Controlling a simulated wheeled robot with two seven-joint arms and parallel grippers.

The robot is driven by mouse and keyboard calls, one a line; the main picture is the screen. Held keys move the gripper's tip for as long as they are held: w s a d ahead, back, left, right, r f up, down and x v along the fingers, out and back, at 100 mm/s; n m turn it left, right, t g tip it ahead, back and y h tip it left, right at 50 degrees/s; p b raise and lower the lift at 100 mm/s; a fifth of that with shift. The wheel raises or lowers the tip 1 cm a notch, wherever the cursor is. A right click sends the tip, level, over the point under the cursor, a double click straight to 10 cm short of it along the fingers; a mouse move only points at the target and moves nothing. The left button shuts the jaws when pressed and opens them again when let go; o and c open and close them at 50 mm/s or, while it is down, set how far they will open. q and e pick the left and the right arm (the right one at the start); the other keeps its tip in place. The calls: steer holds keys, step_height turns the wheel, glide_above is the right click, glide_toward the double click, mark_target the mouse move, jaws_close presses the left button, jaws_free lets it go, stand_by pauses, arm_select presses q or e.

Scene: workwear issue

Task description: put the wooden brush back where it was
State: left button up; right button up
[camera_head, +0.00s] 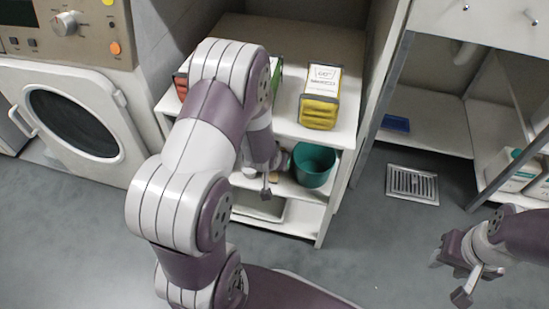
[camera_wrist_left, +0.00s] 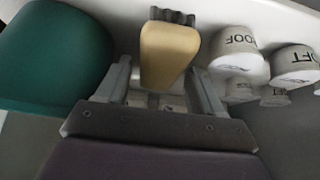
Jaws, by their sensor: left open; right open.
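The wooden brush (camera_wrist_left: 168,52) shows in the left wrist view as a tan block with dark bristles at its top edge. It is on a pale shelf surface. My left gripper (camera_head: 268,186) reaches into the shelf unit at its middle level. In the left wrist view its fingers are open on either side of the brush; I cannot tell whether they touch it. In the head view my arm hides most of that spot. My right gripper (camera_head: 450,277) is open and empty above the floor at the lower right.
A green bucket (camera_head: 313,164) stands beside my left gripper. White lettered tubs (camera_wrist_left: 236,52) stand on the brush's other side. A yellow-and-white box (camera_head: 321,97) is on the unit's top. A drying machine (camera_head: 72,122) is left, an open cabinet (camera_head: 431,125) right.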

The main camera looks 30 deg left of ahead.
arm_select(q)
steer(key=shift+r, duration=0.35)
steer(key=p+v, duration=0.4)
steer(key=v, duration=0.2)
steer(key=shift+s+r+p, duration=0.1)
steer(key=shift+r+p, duration=0.2)
steer(key=shift+s+r, duration=0.2)
steer(key=shift+s+d, duration=0.1)
